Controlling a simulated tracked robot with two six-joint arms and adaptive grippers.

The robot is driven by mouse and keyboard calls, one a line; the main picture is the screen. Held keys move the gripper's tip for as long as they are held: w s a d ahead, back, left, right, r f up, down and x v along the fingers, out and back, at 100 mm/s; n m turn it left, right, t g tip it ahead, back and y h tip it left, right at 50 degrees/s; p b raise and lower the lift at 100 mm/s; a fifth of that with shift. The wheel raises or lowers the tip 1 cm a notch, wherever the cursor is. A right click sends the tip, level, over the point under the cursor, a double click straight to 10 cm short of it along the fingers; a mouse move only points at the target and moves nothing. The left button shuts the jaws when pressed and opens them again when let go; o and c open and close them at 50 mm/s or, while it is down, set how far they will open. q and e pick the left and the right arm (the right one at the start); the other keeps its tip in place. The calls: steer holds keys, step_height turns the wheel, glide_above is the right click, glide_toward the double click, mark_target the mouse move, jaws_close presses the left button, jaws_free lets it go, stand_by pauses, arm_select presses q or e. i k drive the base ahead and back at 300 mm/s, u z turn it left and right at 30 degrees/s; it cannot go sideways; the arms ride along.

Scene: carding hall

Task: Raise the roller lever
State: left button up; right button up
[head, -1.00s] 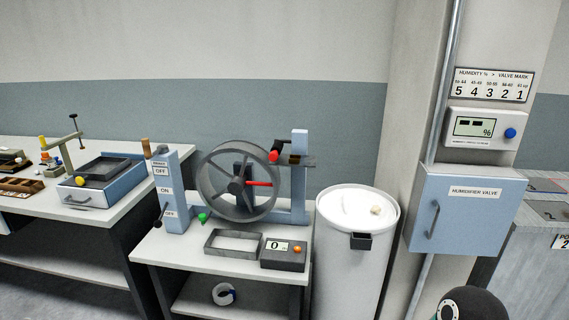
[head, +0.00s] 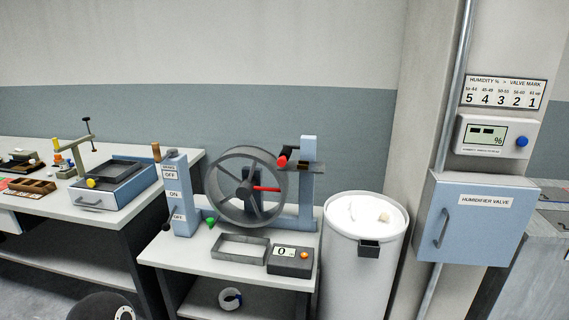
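A carding machine stands on a white table in the middle of the head view. It has a large grey drum (head: 221,211) with a red crank handle (head: 267,189). A short lever with a red grip (head: 285,155) sits at the top of the blue post (head: 308,180) right of the drum; it looks like the roller lever. Neither of my grippers shows. A dark round part (head: 98,308) at the bottom left edge looks like part of my arm, away from the lever.
A blue box with ON and OFF labels (head: 179,195) stands left of the drum. In front lie a grey tray (head: 240,262) and a scale (head: 291,262). A white bin (head: 362,285) stands right, beside the humidifier valve cabinet (head: 480,225). Another bench (head: 70,205) is at left.

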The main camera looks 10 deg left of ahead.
mark_target(286, 152)
steer(key=z, duration=0.05)
steer(key=i, duration=1)
steer(key=u, duration=0.05)
